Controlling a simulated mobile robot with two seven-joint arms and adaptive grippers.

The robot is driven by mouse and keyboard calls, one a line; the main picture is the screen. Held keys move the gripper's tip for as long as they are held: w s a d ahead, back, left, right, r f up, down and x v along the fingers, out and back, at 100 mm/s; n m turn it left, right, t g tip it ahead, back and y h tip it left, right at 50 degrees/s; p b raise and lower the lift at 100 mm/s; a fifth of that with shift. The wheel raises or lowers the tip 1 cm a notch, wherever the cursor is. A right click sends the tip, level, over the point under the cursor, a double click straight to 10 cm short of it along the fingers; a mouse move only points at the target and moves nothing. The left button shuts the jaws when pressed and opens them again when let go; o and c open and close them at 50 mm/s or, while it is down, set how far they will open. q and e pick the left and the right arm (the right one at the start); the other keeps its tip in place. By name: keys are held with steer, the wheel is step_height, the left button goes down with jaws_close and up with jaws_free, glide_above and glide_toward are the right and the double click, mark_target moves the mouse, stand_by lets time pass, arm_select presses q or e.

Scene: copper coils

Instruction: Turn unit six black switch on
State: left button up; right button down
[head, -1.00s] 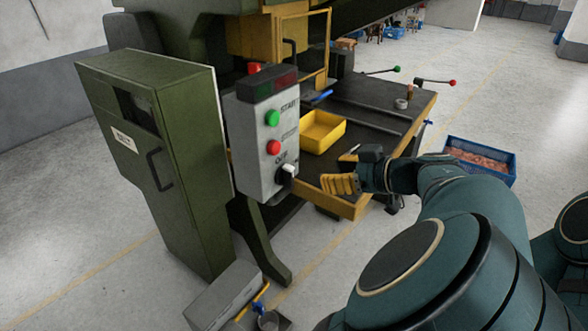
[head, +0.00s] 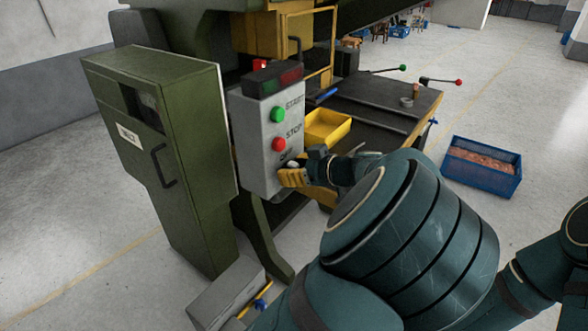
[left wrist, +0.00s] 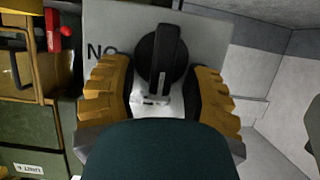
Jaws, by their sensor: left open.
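The grey control box (head: 262,140) has a green START button (head: 278,114), a red STOP button (head: 279,144) and a rotary switch low on its front. In the left wrist view the black switch knob (left wrist: 163,57) stands on the box's grey face (left wrist: 205,40), its ridge close to upright in the picture. My left gripper (head: 288,175) is at the switch and mostly hides it in the head view. It is open, with its yellow fingers (left wrist: 160,95) on either side of the knob's lower part. I cannot tell whether they touch it. My right gripper is not in view.
A green cabinet (head: 165,150) stands left of the box. Behind is the machine's dark table (head: 375,110) with a yellow bin (head: 327,127) and levers. A blue crate (head: 482,183) with copper-coloured contents is on the floor at right. Open floor lies around it.

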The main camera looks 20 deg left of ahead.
arm_select(q)
steer(key=shift+c, duration=0.4)
steer(key=shift+d, duration=0.1)
jaws_close()
steer(key=m+g+p, duration=0.1)
steer(key=m+g+y+p, duration=0.1)
steer(key=m, duration=0.1)
steer(key=shift+w, duration=0.3)
steer(key=shift+w+d+f+m+g+y+p, duration=0.15)
steer(key=shift+f+m+g+y+p, duration=0.4)
steer(key=shift+m, duration=1.2)
steer(key=shift+w+f+m+g+y+p, duration=0.15)
steer(key=shift+m+g+y+p, duration=0.65)
steer(key=shift+m, duration=0.9)
steer(key=shift+w+d+f+m+g+y+p, duration=0.15)
steer(key=shift+f+m+g+y+p, duration=0.25)
steer(key=shift+m+y+p, duration=0.95)
steer(key=shift+a+r+m+h+b, duration=0.1)
steer(key=shift+m+h+b, duration=0.25)
steer(key=shift+m+h, duration=0.15)
